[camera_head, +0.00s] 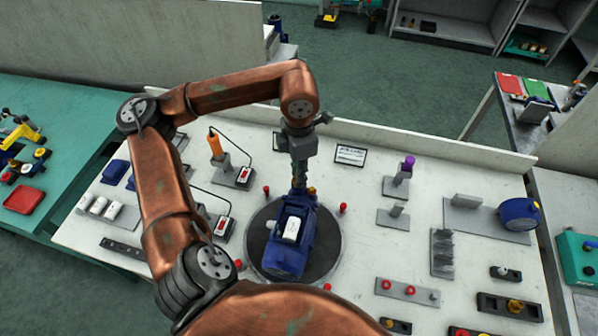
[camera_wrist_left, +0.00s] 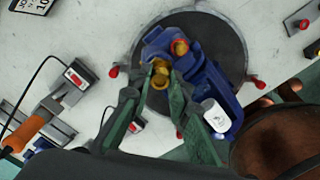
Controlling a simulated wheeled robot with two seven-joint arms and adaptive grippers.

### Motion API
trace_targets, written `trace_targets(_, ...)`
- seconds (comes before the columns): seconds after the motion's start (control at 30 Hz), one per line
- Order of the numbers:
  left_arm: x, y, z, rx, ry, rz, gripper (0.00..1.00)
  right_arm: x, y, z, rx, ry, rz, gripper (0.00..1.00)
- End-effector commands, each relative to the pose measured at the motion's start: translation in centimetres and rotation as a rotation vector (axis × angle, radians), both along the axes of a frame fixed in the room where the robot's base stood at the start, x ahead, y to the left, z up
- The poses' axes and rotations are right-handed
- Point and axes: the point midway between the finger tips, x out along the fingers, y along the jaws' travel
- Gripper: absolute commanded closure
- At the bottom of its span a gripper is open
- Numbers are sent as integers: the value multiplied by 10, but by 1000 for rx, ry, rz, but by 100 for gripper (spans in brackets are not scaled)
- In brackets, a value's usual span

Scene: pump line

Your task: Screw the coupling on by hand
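The blue pump (camera_head: 287,258) lies on a dark round plate (camera_head: 326,244) on the white bench. It also shows in the wrist view (camera_wrist_left: 221,92), with a red and brass round port (camera_wrist_left: 180,47) on its body. My left gripper (camera_head: 299,186) points down at the pump's far end. In the wrist view its two green fingers close in on a brass coupling (camera_wrist_left: 160,69), one tip on each side. The coupling is at the pump's end; whether it is seated on a thread cannot be told. My right gripper is not in view.
Small red knobs (camera_head: 343,207) stand around the plate. An orange-handled tool (camera_head: 215,143) stands on a corded grey stand at left. A rack with red knobs (camera_head: 408,291) and a grey bracket with a blue round part (camera_head: 519,213) are at right.

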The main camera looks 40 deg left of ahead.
Motion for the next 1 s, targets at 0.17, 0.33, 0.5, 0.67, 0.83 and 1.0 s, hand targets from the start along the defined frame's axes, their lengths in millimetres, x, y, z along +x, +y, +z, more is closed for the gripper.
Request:
trace_targets(0.17, 0, 0, 0, 0, 0, 0, 99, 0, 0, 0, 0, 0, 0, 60)
trace_targets(0.33, 0, 0, 0, 0, 0, -1, 100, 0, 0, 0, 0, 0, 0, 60)
trace_targets(0.5, 0, 0, 0, 0, 0, -9, 100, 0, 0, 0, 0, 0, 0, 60)
trace_targets(0.67, 0, 0, -1, -1, 0, -157, 100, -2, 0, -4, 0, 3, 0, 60)
trace_targets(0.83, 0, 0, -1, -1, 0, -292, 100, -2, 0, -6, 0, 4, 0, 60)
trace_targets(1.0, 0, 0, 0, -1, 0, -303, 100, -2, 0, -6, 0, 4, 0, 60)
